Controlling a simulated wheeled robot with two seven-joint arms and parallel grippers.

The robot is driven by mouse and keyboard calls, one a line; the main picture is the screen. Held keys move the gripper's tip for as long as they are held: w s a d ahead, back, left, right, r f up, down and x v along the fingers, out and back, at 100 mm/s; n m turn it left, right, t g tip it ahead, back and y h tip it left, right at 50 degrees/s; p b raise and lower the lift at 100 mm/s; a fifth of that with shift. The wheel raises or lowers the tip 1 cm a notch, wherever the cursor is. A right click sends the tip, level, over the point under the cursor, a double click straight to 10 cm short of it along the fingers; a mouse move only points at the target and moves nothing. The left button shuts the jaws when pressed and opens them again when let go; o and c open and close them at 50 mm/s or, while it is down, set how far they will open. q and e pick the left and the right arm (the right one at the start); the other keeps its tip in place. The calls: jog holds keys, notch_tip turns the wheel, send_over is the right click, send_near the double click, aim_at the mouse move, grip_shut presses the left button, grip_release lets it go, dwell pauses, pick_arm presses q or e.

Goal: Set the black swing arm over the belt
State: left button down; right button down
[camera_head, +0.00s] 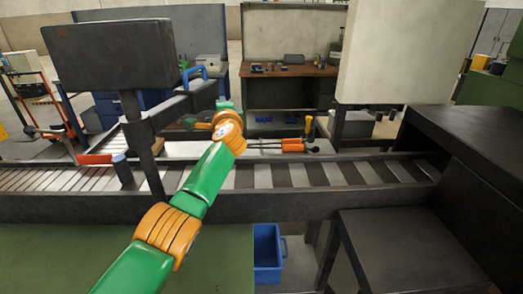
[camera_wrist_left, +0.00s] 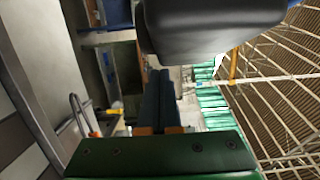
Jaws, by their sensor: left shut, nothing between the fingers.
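The black swing arm (camera_head: 183,107) reaches from a black post (camera_head: 141,145) up and to the right in the head view. A blue handle (camera_head: 194,74) shows above its far end. My left arm passes in front of the belt (camera_head: 310,173), its wrist close to the swing arm's free end. In the wrist view my left gripper (camera_wrist_left: 159,76) is shut, its two dark fingers together with nothing between them. A large dark rounded block (camera_wrist_left: 212,25) is close above the fingers; I cannot tell which part it is. The gripper's fingertips are not clear in the head view. My right gripper is not in view.
A dark monitor-like box (camera_head: 110,55) tops the post. A pale upright panel (camera_head: 408,50) and a black housing (camera_head: 470,150) stand at the right. Orange-handled tools (camera_head: 292,146) lie behind the belt. A blue bin (camera_head: 267,250) is below. The belt's right half is clear.

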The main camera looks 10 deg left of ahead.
pick_arm(q)
jog(key=shift+w+a, duration=0.15)
jog(key=shift+a, duration=0.5)
jog(key=shift+w+a, duration=0.15)
jog(key=shift+a, duration=0.5)
